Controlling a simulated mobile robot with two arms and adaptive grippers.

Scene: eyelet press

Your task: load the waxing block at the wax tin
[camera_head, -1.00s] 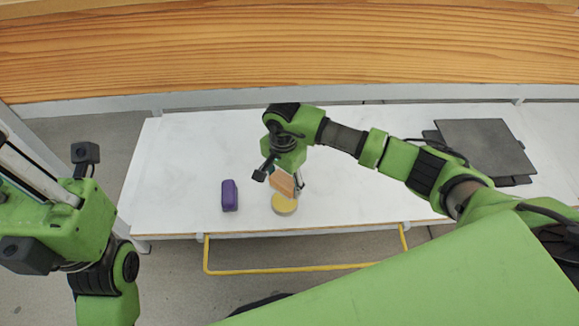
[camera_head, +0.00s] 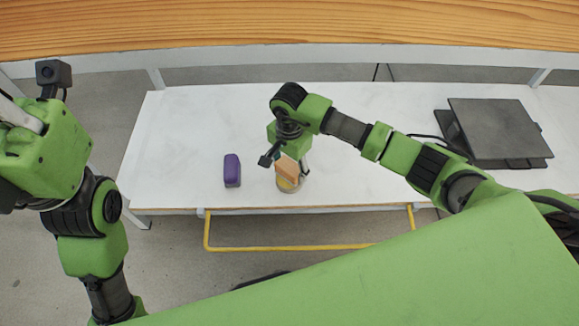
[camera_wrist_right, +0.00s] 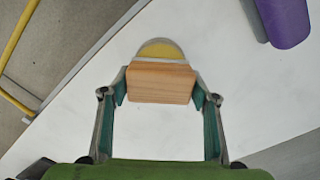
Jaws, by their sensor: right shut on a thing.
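The wooden waxing block (camera_head: 287,170) is held in my right gripper (camera_head: 288,172). In the right wrist view the block (camera_wrist_right: 160,82) spans between the two fingertips (camera_wrist_right: 160,86). The wax tin (camera_head: 289,186), a round tin with yellow wax, stands near the table's front edge. In the right wrist view the tin (camera_wrist_right: 161,48) shows just beyond the block, which hides part of it. The block is over or at the tin; I cannot tell whether they touch. My left arm is at the left of the head view, and its fingers are not visible.
A purple object (camera_head: 232,170) lies on the white table (camera_head: 185,130) to the left of the tin; it also shows in the right wrist view (camera_wrist_right: 285,20). A dark flat device (camera_head: 495,130) is at the right. A yellow rail (camera_head: 300,247) runs below the front edge.

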